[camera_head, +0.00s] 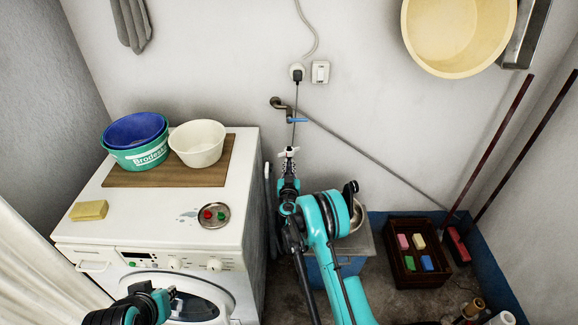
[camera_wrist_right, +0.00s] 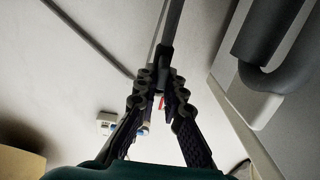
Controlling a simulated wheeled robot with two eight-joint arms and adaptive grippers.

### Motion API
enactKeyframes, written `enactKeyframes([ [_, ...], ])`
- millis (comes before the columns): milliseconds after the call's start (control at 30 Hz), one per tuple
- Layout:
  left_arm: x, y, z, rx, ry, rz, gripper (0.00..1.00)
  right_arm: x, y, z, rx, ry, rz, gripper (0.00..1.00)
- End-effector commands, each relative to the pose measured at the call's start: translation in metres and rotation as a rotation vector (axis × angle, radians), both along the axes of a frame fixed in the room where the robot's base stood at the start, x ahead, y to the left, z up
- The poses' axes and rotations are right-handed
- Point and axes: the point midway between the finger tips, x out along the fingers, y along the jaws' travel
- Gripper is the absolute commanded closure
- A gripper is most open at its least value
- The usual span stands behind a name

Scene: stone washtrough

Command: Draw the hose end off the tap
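The tap (camera_head: 279,102) with a blue lever (camera_head: 297,120) sticks out of the back wall. My right gripper (camera_head: 289,153) is below it, near the washing machine's right side. In the wrist view the fingertips of my right gripper (camera_wrist_right: 157,78) close in on both sides of a dark hose end (camera_wrist_right: 164,62). A grey tube runs on from it to the top of that view. Whether the hose end still touches the tap is not clear. My left gripper (camera_head: 168,301) is low at the left, in front of the washing machine; its fingers are too small to judge.
The washing machine (camera_head: 232,215) carries a board with basins (camera_head: 197,143), a sponge (camera_head: 89,210) and a small dish (camera_head: 214,215). A crate (camera_head: 391,268) with coloured blocks stands at the right. A thin grey line (camera_head: 370,158) slants down the wall. Sockets (camera_head: 320,72) sit above the tap.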

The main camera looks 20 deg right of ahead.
Motion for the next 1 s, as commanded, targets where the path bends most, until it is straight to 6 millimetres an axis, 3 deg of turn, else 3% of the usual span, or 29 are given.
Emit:
enactKeyframes([
  [33,0.000,0.000,0.000,0.000,0.000,0.000,0.84,0.000,-0.002,0.000,0.000,0.000,-0.003,0.79],
  [67,0.000,0.000,0.000,0.000,0.000,0.000,0.84,0.000,-0.001,0.000,0.000,0.000,-0.003,0.71],
  [400,-0.001,0.000,0.000,0.000,-0.001,0.000,0.84,-0.002,0.001,-0.001,0.000,0.000,0.000,0.71],
  [800,-0.001,0.000,0.000,0.000,-0.001,0.000,0.84,-0.055,0.021,-0.002,-0.002,0.003,-0.005,0.71],
  [1000,-0.001,0.000,0.000,0.000,-0.001,0.000,0.84,-0.064,0.023,-0.002,-0.002,0.003,-0.007,0.71],
])
